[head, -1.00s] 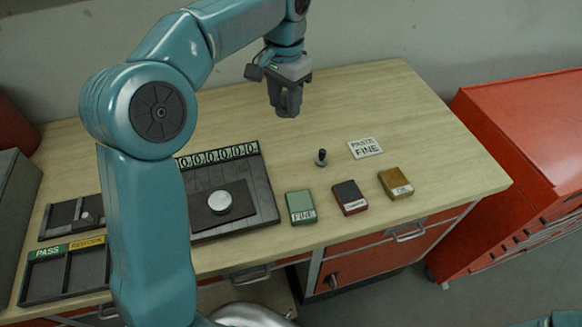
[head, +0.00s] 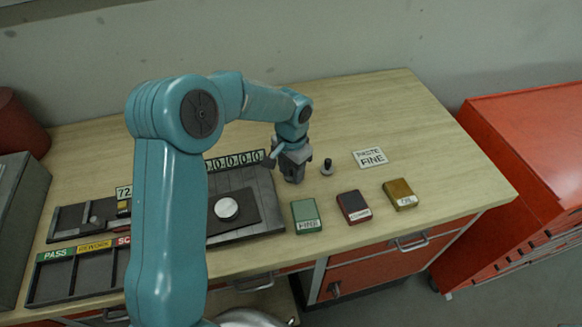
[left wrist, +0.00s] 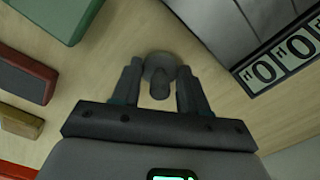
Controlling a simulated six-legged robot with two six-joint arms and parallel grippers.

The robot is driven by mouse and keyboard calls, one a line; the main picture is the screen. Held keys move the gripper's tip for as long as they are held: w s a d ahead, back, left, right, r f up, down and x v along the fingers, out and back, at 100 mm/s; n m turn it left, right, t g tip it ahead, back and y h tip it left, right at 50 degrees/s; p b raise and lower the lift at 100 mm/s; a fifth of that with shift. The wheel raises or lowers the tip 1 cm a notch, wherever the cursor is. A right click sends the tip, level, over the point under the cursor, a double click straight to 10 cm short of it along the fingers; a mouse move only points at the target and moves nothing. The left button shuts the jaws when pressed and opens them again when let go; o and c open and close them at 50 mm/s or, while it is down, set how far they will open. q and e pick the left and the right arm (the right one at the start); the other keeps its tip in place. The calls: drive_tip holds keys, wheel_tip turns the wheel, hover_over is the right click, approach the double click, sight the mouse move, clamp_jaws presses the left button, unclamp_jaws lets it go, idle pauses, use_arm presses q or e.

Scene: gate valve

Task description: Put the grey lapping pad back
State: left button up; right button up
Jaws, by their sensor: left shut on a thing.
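My left gripper (head: 292,172) is low over the table, just right of the dark board. In the left wrist view its fingers (left wrist: 160,95) are shut on a grey round pad with a stubby knob (left wrist: 160,68), the grey lapping pad. The gripper mostly hides the pad in the head view, and I cannot tell whether it touches the table. A small dark knobbed piece (head: 327,167) stands on the table just right of the gripper. My right gripper is not in view.
The dark board (head: 265,215) bears a black plate with a silver disc (head: 227,208) and a number strip (head: 235,160). Green (head: 306,215), red (head: 353,207) and yellow (head: 400,194) boxes line the front. A PASTE FINE card (head: 370,158) lies behind. Sorting trays (head: 70,275) stand left.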

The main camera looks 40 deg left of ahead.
use_arm(q)
drive_tip(key=shift+w+f, duration=0.1)
drive_tip(key=shift+f, duration=0.05)
drive_tip(key=shift+s+a, duration=0.15)
drive_tip(key=shift+s, duration=0.1)
drive_tip(key=shift+f+b, duration=0.15)
drive_tip(key=shift+b, duration=0.2)
drive_tip(key=o, duration=1.1)
drive_tip(key=shift+w, duration=0.2)
drive_tip(key=shift+s, duration=0.2)
drive_tip(key=shift+r+p, duration=0.3)
drive_tip(key=shift+w+r, duration=0.1)
drive_tip(key=shift+r, duration=0.15)
wheel_tip(320, 180, up, 11)
drive_tip(key=shift+w+f+b, duration=0.1)
drive_tip(key=shift+w+b, duration=0.05)
drive_tip(key=shift+b, duration=0.45)
drive_tip(key=shift+s+r, duration=0.2)
drive_tip(key=shift+r, duration=0.15)
drive_tip(key=shift+w+f, duration=0.1)
drive_tip(key=shift+w, duration=0.05)
drive_tip(key=shift+s, duration=0.2)
